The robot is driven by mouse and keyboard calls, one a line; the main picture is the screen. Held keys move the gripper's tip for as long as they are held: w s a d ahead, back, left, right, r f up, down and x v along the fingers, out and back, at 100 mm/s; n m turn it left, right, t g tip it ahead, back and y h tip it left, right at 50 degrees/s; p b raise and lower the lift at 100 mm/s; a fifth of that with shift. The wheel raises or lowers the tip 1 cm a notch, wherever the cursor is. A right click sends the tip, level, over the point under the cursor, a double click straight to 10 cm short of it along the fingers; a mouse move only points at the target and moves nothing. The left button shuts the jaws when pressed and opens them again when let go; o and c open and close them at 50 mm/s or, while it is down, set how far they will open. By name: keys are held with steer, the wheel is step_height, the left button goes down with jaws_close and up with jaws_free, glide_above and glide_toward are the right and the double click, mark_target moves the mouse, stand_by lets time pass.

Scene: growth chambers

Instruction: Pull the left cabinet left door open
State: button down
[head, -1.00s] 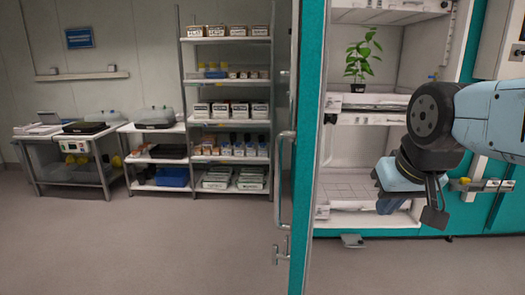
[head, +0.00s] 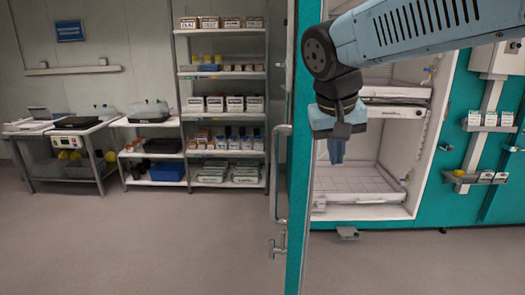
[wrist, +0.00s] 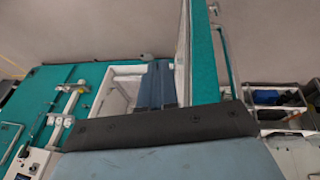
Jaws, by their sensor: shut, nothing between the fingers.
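The teal cabinet door (head: 302,150) stands swung open and is seen nearly edge-on in the head view. Its long metal handle (head: 281,175) is on its left side, with a latch below. The open cabinet interior (head: 345,185) with white walls and shelves lies to the right of the door. My gripper (head: 337,150) is shut and empty, pointing down in front of the opening, just right of the door. In the wrist view my gripper's fingers (wrist: 160,85) are together beside the door (wrist: 200,60). The plant is not visible now.
A metal shelf rack (head: 222,100) with boxes and bottles stands at the back left, beside low tables (head: 65,130) with equipment. Small racks (head: 480,178) are fixed on the teal front at right. The floor (head: 140,240) left of the door is clear.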

mark_target(279, 131)
steer(key=w+a+r+h, duration=0.1)
steer(key=w+a, duration=0.2)
steer(key=a, duration=0.5)
steer(key=w+a+r+m+t+h, duration=0.1)
steer(key=w+a, duration=0.1)
steer(key=a, duration=0.6)
steer(key=w+a+r+h, duration=0.1)
steer(key=w+a+h, duration=0.15)
steer(key=a, duration=0.55)
steer(key=w+d+f, duration=0.4)
steer(key=d+f, duration=0.3)
steer(key=d, duration=0.2)
steer(key=shift+f+y, duration=0.15)
steer(key=shift+y, duration=0.3)
steer(key=shift+d, duration=0.1)
